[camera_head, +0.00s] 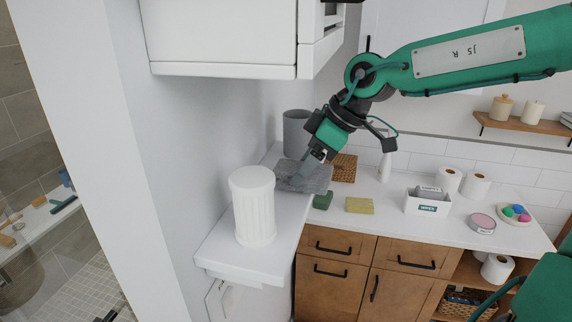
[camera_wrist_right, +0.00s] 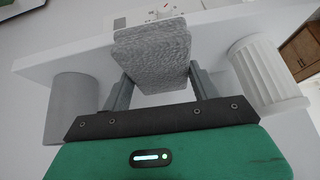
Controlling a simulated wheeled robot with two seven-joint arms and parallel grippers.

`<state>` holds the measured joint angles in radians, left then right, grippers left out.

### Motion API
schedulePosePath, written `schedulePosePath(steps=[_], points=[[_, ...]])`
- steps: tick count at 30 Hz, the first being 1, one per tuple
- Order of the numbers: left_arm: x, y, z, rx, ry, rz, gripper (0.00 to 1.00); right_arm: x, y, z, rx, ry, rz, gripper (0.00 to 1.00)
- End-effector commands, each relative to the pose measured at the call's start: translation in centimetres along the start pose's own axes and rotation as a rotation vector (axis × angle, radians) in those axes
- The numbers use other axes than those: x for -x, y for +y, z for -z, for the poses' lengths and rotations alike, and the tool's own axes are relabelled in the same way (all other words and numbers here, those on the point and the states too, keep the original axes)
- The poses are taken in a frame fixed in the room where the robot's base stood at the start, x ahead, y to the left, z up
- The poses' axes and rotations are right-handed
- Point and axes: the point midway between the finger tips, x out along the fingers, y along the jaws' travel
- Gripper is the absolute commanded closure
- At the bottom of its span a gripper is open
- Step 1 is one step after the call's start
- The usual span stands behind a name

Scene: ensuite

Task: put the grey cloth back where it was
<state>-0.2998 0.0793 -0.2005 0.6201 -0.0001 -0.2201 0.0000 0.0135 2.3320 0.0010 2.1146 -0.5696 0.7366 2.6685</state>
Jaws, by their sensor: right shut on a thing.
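The grey cloth (camera_head: 310,178) is a folded, textured block over the back part of the white side counter, between the white fluted canister and the grey cylinder. It also shows in the right wrist view (camera_wrist_right: 152,55), between the two fingers. My right gripper (camera_head: 303,176) is shut on the cloth, reaching down from the upper right; in the wrist view its fingers (camera_wrist_right: 160,78) stand on either side of it. I cannot tell whether the cloth touches the counter. My left gripper does not show.
The white fluted canister (camera_head: 254,207) stands in front of the cloth, and the grey cylinder (camera_head: 297,134) behind it. A wicker box (camera_head: 344,168), a green block (camera_head: 323,201) and a yellow sponge (camera_head: 359,205) are to the right. A white wall cabinet (camera_head: 225,38) hangs above.

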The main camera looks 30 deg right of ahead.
Motion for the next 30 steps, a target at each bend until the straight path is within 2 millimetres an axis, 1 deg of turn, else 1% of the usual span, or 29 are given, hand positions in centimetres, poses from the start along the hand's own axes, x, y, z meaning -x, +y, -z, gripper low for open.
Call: schedulePosePath(steps=[5, 10, 13, 16, 19, 24, 25, 28, 30], points=[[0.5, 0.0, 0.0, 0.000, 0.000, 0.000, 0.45, -0.5, -0.1, 0.9, 0.000, 0.000, 0.002, 0.61], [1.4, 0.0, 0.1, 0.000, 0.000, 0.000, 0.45, -1.5, -0.3, 2.7, 0.001, -0.002, 0.001, 0.61], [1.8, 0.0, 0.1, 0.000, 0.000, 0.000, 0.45, -2.1, -0.5, 3.4, 0.000, -0.002, 0.003, 0.61], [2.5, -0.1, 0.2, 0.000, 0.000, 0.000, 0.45, -2.8, -0.4, 2.8, -0.001, 0.000, 0.003, 0.61], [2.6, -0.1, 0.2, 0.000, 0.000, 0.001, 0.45, -3.2, -0.4, 2.5, 0.000, 0.001, 0.003, 0.61], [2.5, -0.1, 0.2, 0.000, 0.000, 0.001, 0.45, -3.4, -0.4, 2.4, 0.000, 0.000, 0.002, 0.61], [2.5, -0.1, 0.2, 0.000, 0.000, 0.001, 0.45, -3.4, -0.4, 2.4, -0.001, 0.000, 0.002, 0.37], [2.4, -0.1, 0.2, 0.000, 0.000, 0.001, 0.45, -3.4, -0.4, 2.4, -0.001, 0.000, 0.002, 0.17], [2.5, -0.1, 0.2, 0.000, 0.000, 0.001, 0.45, -3.4, -0.4, 2.4, 0.000, 0.000, 0.002, 0.16]])
